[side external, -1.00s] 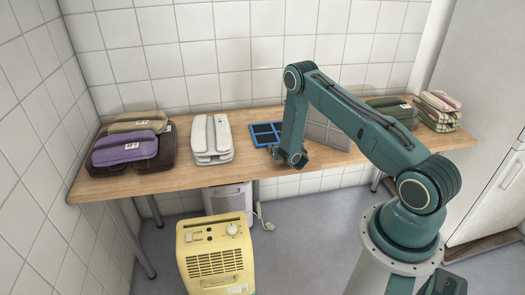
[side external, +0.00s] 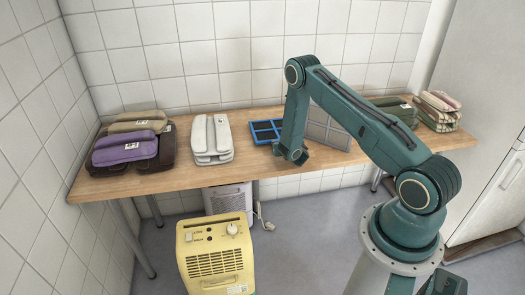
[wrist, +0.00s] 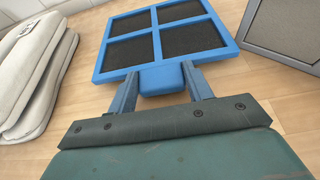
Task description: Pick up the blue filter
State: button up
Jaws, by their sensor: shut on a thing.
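The blue filter (side external: 267,131) is a flat square blue frame with dark mesh panels, over the wooden table left of my gripper in the side view. In the wrist view the blue filter (wrist: 158,45) lies ahead of my gripper (wrist: 160,82). The two fingers are shut on the blue tab at its near edge, one on each side. In the side view my gripper (side external: 284,149) is low over the table and my arm hides part of the filter's right side. Any gap between filter and table is too small to tell for sure.
A grey filter (side external: 331,128) lies close to the right. A white folded stack (side external: 212,138) is to the left, with purple (side external: 128,149) and other bundles farther left. Green and striped bundles (side external: 437,110) are at the right end. Tiled wall stands behind the wooden table (side external: 205,177).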

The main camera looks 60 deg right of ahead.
notch_tip(320, 180, up, 18)
jog(key=shift+r, duration=0.25)
dwell(0.6)
dwell(0.5)
